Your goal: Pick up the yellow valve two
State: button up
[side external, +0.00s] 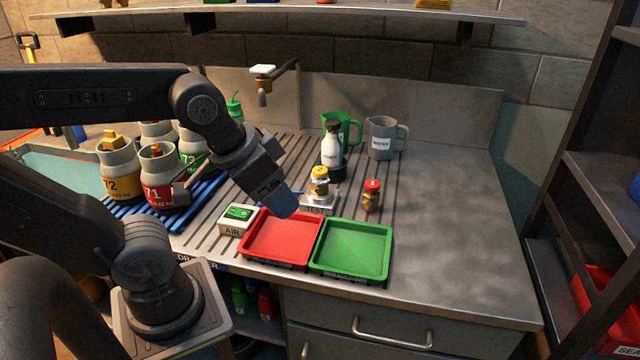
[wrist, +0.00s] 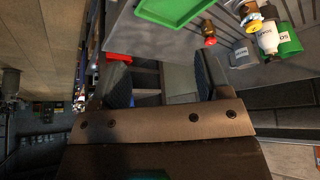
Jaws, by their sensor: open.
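The yellow valve (side external: 320,180), a small brass piece with a yellow cap, stands upright on a small TEST stand (side external: 314,207) right of centre. It shows in the wrist view (wrist: 252,18) near the top right. A red-capped valve (side external: 371,194) marked 1 stands to its right, and shows in the wrist view (wrist: 209,32). My gripper (side external: 283,206) is above the counter, left of the yellow valve and apart from it. In the wrist view my gripper (wrist: 163,82) has its fingers spread with nothing held between them.
A red tray (side external: 281,240) and a green tray (side external: 352,249) lie at the counter's front. An AIR box (side external: 237,221) is left of them. A white bottle (side external: 331,150), green mug (side external: 352,131) and grey mug (side external: 381,140) stand behind. The counter's right side is clear.

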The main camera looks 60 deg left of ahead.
jog(key=n+g+y, duration=0.2)
jog(key=n+y, duration=0.1)
jog(key=n, duration=0.6)
send_near(320, 179)
jog(key=x, duration=0.5)
jog(key=shift+w+a+f, duration=0.1)
jog(key=shift+w+a, duration=0.15)
jog(key=shift+a, duration=0.1)
jog(key=shift+x, duration=2.8)
jog(key=shift+s, duration=0.15)
jog(key=shift+d, duration=0.1)
jog(key=shift+c, duration=0.3)
jog(key=c, duration=1.2)
